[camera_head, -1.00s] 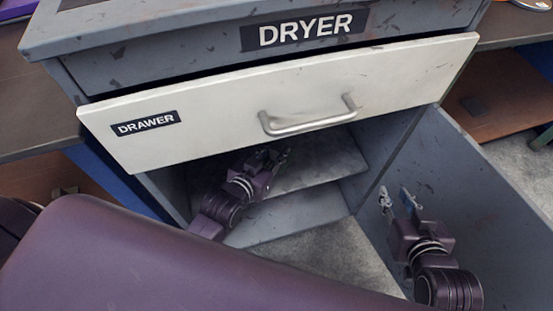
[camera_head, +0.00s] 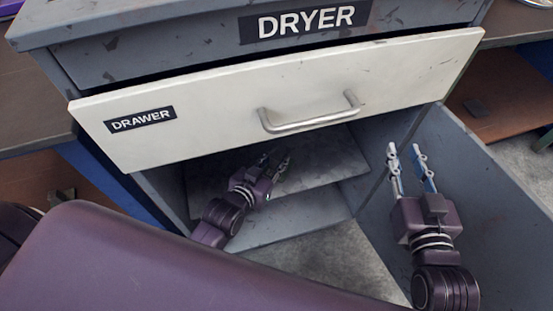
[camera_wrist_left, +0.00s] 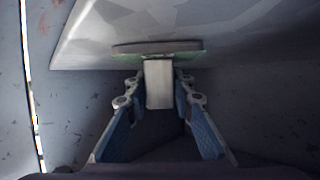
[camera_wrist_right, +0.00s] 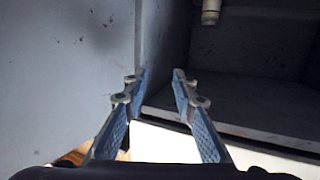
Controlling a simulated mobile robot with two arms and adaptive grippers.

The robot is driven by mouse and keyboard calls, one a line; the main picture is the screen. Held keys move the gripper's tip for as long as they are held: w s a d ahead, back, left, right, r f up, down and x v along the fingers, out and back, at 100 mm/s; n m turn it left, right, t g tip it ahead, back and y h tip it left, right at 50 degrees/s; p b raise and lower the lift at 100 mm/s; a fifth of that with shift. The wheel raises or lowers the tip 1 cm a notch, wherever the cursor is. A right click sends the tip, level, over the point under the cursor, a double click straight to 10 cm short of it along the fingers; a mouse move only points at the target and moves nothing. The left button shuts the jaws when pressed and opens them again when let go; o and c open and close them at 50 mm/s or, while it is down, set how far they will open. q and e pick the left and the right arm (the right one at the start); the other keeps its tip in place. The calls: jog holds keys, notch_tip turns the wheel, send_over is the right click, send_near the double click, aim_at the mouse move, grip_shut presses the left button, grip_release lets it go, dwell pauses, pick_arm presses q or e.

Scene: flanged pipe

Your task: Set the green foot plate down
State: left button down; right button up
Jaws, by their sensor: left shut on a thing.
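My left gripper (camera_head: 273,163) is inside the open lower compartment of the dryer, under the drawer. In the left wrist view its fingers (camera_wrist_left: 160,82) are shut on a pale, squarish upright part. At the far end of that part is a flat plate with a green edge (camera_wrist_left: 193,57) and a grey rim, the green foot plate, close to a pale shelf surface. I cannot tell whether the plate touches it. The plate does not show clearly in the head view. My right gripper (camera_head: 409,160) is open and empty, in front of the swung-open door at the right.
The white drawer (camera_head: 220,100) juts out above my left gripper. The grey door (camera_head: 490,190) stands open on the right. The shelf (camera_head: 325,170) divides the compartment. A pale pipe end (camera_wrist_right: 211,12) shows at the top of the right wrist view.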

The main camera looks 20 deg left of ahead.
aim_at(274, 163)
pick_arm(q)
jog(key=c, duration=1.7)
grip_release()
jog(key=shift+f, duration=0.1)
jog(key=shift+o, duration=0.2)
jog(key=shift+s, duration=0.1)
